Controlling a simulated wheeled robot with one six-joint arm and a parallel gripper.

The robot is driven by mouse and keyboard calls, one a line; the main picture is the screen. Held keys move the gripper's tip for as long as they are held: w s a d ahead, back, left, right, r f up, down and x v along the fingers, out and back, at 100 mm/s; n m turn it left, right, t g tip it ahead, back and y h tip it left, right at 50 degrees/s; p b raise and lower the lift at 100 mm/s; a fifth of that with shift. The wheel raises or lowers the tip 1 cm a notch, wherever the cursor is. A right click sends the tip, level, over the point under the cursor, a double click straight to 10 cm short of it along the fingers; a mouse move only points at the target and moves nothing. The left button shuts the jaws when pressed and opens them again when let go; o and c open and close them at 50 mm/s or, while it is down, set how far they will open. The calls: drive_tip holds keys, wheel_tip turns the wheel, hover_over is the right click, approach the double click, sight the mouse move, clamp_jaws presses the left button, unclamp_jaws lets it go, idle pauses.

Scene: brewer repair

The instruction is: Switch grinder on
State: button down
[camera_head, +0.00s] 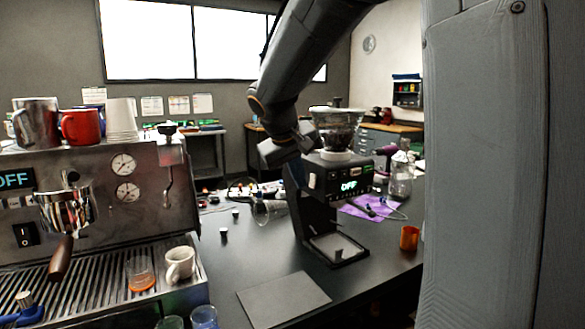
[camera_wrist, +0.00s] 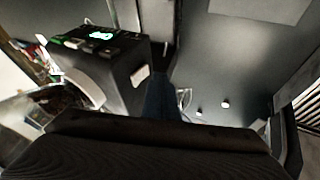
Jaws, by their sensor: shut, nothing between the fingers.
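The grinder (camera_head: 345,186) stands on the dark table with a clear bean hopper (camera_head: 336,130) on top. Its front display glows green and reads OFF. The display and nearby buttons also show on the grinder in the wrist view (camera_wrist: 125,72). My gripper (camera_head: 294,178) is beside the left side of the grinder's head, pointing down. In the wrist view my gripper (camera_wrist: 160,98) appears as a dark narrow shape close to the grinder body. It is shut and empty. I cannot tell whether it touches the grinder.
An espresso machine (camera_head: 90,215) with cups on top stands at the left, its display reading OFF. A dark mat (camera_head: 284,300) lies in front. An orange cup (camera_head: 409,238) is to the right.

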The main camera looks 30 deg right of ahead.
sight(312, 181)
drive_tip(key=shift+d+f, duration=0.1)
drive_tip(key=shift+d, duration=0.65)
drive_tip(key=shift+w+d+f+b, duration=0.1)
drive_tip(key=shift+d+f+b, duration=0.15)
drive_tip(key=shift+f+b, duration=0.25)
drive_tip(key=shift+r, duration=0.25)
